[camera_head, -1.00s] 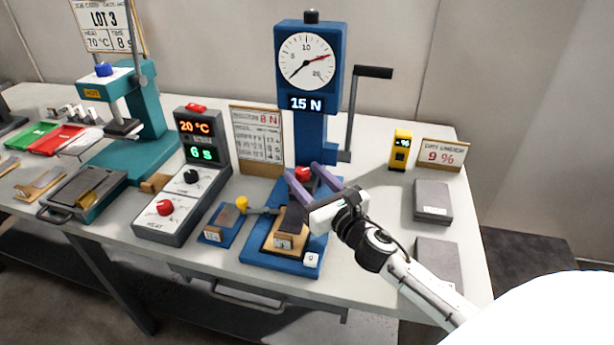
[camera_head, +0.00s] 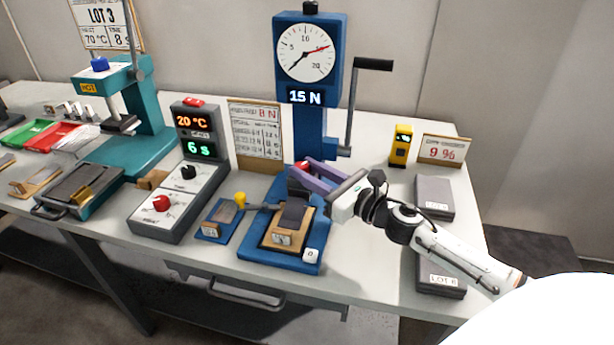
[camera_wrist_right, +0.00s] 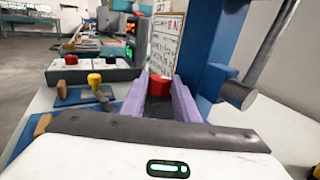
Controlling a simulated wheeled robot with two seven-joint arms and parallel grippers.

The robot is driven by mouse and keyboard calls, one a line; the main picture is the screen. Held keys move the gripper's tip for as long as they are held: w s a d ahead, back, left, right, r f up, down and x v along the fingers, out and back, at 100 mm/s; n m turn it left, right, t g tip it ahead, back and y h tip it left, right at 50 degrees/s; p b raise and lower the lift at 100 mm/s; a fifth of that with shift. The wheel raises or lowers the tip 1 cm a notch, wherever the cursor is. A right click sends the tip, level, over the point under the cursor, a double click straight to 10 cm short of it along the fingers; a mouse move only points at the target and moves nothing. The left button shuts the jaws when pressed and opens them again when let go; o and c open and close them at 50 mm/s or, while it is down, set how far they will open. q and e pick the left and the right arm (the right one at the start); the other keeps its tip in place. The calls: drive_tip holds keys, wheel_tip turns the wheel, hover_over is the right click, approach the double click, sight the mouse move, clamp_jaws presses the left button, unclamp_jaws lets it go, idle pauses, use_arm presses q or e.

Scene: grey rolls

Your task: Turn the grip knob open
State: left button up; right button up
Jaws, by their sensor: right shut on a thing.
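The red grip knob (camera_head: 301,166) sits at the foot of the blue force tester (camera_head: 309,128), partly hidden by my fingers in the head view. It shows clearly in the right wrist view (camera_wrist_right: 158,83), between the two purple fingers. My right gripper (camera_head: 303,171) is shut on the red knob, reaching in from the right. Below the knob, a dark strip (camera_head: 293,213) lies over a wooden block (camera_head: 280,238) on the tester's blue base (camera_head: 258,257). The tester's display reads 15 N. My left gripper is not in view.
A crank handle (camera_head: 373,64) stands right of the tester. The control box (camera_head: 172,205) stands further left. A yellow meter (camera_head: 400,146) and grey lot blocks (camera_head: 433,197) are at the right.

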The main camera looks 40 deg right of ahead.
drive_tip(key=shift+d+f+n+y+b, duration=0.15)
drive_tip(key=shift+f+n+y+b, duration=0.2)
drive_tip(key=shift+n+y+b, duration=0.3)
drive_tip(key=n+g+y+b, duration=0.1)
drive_tip(key=b, duration=0.1)
drive_tip(key=n+y+b, duration=0.1)
drive_tip(key=y+b, duration=0.1)
drive_tip(key=shift+w+d+g, duration=0.15)
drive_tip(key=shift+g, duration=0.25)
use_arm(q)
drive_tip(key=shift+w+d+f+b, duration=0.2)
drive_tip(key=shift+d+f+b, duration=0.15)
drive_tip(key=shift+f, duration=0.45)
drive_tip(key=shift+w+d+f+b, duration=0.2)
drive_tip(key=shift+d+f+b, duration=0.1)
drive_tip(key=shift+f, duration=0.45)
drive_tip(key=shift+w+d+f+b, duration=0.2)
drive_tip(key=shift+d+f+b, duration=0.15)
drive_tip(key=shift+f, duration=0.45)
use_arm(e)
drive_tip(key=shift+r+n+g+y, duration=0.3)
drive_tip(key=shift+n+g+y, duration=0.15)
drive_tip(key=shift+y, duration=0.4)
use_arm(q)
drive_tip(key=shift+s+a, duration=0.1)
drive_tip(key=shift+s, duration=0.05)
use_arm(e)
drive_tip(key=o, duration=1.1)
